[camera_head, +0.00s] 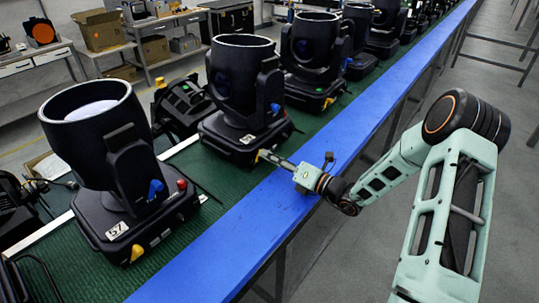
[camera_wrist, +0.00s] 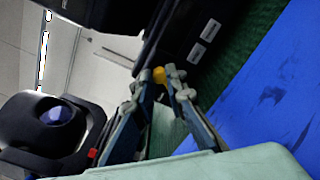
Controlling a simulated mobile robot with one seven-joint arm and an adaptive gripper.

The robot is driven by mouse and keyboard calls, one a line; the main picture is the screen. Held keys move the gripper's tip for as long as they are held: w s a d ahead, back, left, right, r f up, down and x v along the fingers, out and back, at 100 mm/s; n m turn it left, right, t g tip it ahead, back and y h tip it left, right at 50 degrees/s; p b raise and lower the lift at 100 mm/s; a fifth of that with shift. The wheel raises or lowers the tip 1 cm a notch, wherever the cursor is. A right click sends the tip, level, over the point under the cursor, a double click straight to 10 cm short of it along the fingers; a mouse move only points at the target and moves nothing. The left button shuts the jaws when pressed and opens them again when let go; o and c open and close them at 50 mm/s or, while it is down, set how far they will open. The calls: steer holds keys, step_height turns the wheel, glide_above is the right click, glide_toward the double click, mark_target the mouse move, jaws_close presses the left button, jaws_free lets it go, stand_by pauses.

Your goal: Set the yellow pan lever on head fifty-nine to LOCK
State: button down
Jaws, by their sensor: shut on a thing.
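The second moving head (camera_head: 243,85) stands upright on the green bench mat; its white base label (camera_head: 247,139) is too small to read, so I cannot confirm it is fifty-nine. My gripper (camera_head: 263,156) reaches over the bench's blue edge to the front of its base. In the wrist view my gripper (camera_wrist: 161,77) is shut on the yellow pan lever (camera_wrist: 159,75), which sits between the fingertips beside the dark base. The lever's LOCK marking and exact position cannot be made out. Two white labels (camera_wrist: 204,40) on the base are also unreadable there.
The nearest head, labelled 57 (camera_head: 117,231), has its own yellow lever (camera_head: 137,252) and a blue lever (camera_head: 155,190). Another head (camera_head: 314,60) stands beyond, with several more behind. The blue edge strip (camera_head: 215,245) is clear in front.

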stand_by(0.4)
steer(key=c, duration=1.9)
jaws_free()
steer(key=shift+c, duration=0.2)
steer(key=shift+d, duration=0.1)
steer(key=v, duration=1.1)
steer(key=shift+s+d, duration=0.35)
steer(key=shift+a, duration=0.1)
